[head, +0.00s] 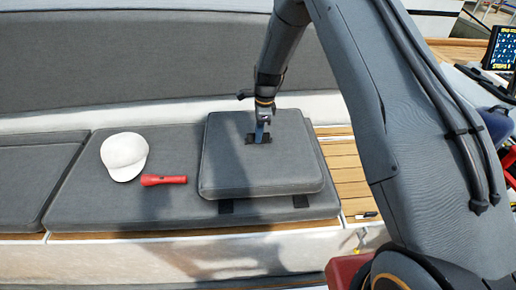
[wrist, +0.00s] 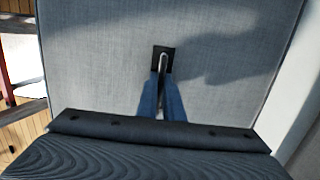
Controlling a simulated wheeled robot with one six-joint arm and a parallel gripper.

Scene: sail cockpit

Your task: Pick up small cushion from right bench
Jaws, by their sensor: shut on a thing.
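The small cushion (head: 225,165) is a grey square pad at the right end of the bench. It lies flat on, or just over, the longer grey bench cushion (head: 85,190); I cannot tell if there is a gap. A black patch with a metal loop sits at its middle. My gripper (head: 262,136) points down at this patch and is shut on the loop. In the wrist view the cushion (wrist: 100,60) fills most of the picture, and my blue fingers (wrist: 162,98) meet at the loop.
A white cap (head: 124,155) and a red flashlight (head: 164,180) lie on the bench left of the small cushion. A grey backrest (head: 130,60) rises behind. Wooden slats (head: 345,165) are bare to the right, with a small dark object (head: 367,215) near their edge.

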